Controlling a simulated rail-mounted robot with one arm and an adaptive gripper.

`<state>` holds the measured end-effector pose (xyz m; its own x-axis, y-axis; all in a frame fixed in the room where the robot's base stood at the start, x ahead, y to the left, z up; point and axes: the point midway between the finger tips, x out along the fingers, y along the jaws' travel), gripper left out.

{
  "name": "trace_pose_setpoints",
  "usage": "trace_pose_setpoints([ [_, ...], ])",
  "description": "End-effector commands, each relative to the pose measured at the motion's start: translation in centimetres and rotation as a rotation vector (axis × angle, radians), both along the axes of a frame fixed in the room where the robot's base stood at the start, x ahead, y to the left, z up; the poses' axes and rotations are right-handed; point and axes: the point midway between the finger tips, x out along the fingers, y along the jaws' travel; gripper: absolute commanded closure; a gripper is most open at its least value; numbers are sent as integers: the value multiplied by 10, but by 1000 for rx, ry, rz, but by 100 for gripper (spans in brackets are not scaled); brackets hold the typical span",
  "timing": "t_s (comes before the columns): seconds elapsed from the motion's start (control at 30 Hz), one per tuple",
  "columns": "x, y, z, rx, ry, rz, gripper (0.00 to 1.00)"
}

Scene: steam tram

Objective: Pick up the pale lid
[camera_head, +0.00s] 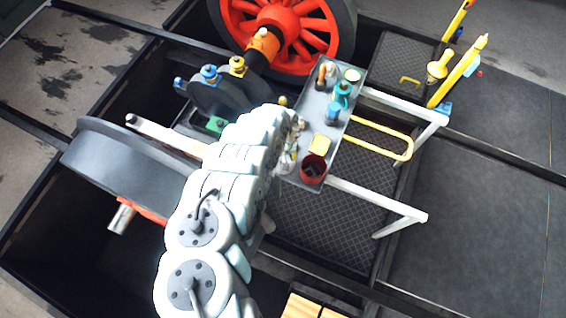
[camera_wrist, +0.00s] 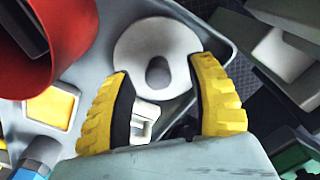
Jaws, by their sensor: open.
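The pale lid (camera_wrist: 135,45) is a round, off-white disc with a grey knob at its centre, on the grey tray (camera_wrist: 225,22) in the wrist view. My gripper (camera_wrist: 160,66) is open, its yellow-padded fingers on either side of the knob and over the near part of the lid. I cannot tell whether they touch it. In the head view my gripper (camera_head: 294,138) is over the left edge of the tray (camera_head: 312,107), and I cannot clearly make out the lid beside it.
A red cup (camera_wrist: 40,45) stands close left of the lid; it also shows in the head view (camera_head: 313,168). A yellow square piece (camera_wrist: 52,106) and a blue item (camera_wrist: 38,155) lie nearby. A small white piece (camera_wrist: 143,112) shows between the fingers. Teal and blue items (camera_head: 340,95) stand farther along the tray.

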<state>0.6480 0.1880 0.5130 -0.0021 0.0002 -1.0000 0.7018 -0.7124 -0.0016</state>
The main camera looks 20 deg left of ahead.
Motion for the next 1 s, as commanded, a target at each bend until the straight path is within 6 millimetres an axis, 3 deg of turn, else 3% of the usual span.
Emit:
trace_pose_setpoints([
  [0.13, 1, -1, -14, -1, -2, 2, 43],
  [0.43, 1, 0, -14, 1, -2, 1, 43],
  [0.63, 1, 0, -14, 1, -2, 1, 100],
  [1.0, 1, 0, -14, 1, -2, 1, 100],
])
